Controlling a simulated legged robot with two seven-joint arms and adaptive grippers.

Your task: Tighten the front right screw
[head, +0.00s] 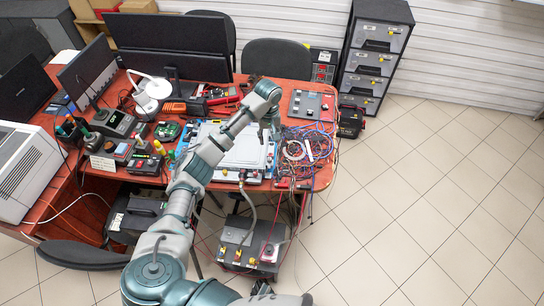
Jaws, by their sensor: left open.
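A pale flat plate or cold-plate unit (240,157) lies on the red-brown desk, with blue parts around its edges. Small fittings (243,176) sit along its front edge, and a grey hose runs down from there. The front right screw is too small to make out. My left gripper (268,136) points down at the plate's back right side, open, with its fingertips small and partly hidden by the wrist. I cannot tell whether it touches anything. My left arm covers part of the plate's left side. My right gripper does not show.
A tangle of coloured cables (307,150) lies right of the plate. A grey box (250,243) with coloured fittings stands on the floor below the desk front. Monitors (172,46), a white lamp (150,90) and tools crowd the desk's left and back. The tiled floor at right is clear.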

